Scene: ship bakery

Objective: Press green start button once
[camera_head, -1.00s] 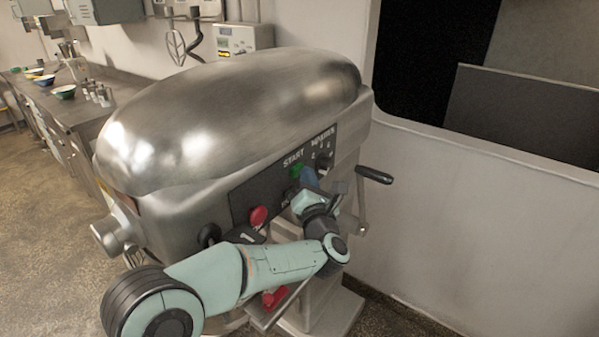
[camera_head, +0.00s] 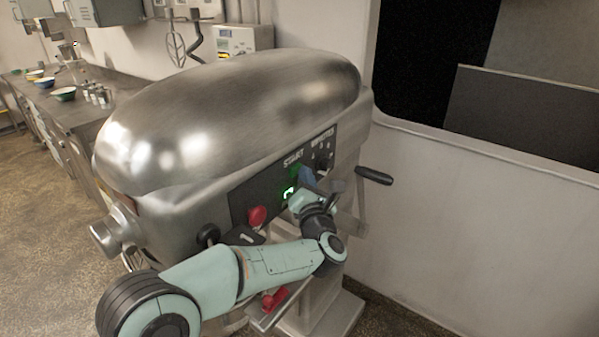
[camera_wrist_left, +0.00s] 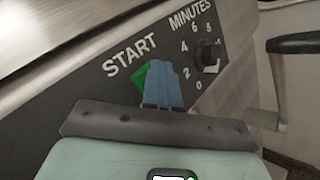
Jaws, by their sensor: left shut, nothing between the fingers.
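The green start button (camera_head: 294,171) sits under the word START on the dark control panel of a large steel mixer (camera_head: 230,110). In the wrist view the green button (camera_wrist_left: 141,76) shows just left of my blue fingertips. My left gripper (camera_head: 307,176) is shut and empty, its tips at the button and covering part of it. It also fills the middle of the left wrist view (camera_wrist_left: 164,80). I cannot tell for sure if the tips touch the button. My right gripper is not in view.
A red knob (camera_head: 257,216) is on the panel to the left. The MINUTES dial (camera_wrist_left: 209,56) is right of the button, and a black-handled crank (camera_head: 373,175) juts out at the right. A counter with bowls (camera_head: 63,94) stands at the far left.

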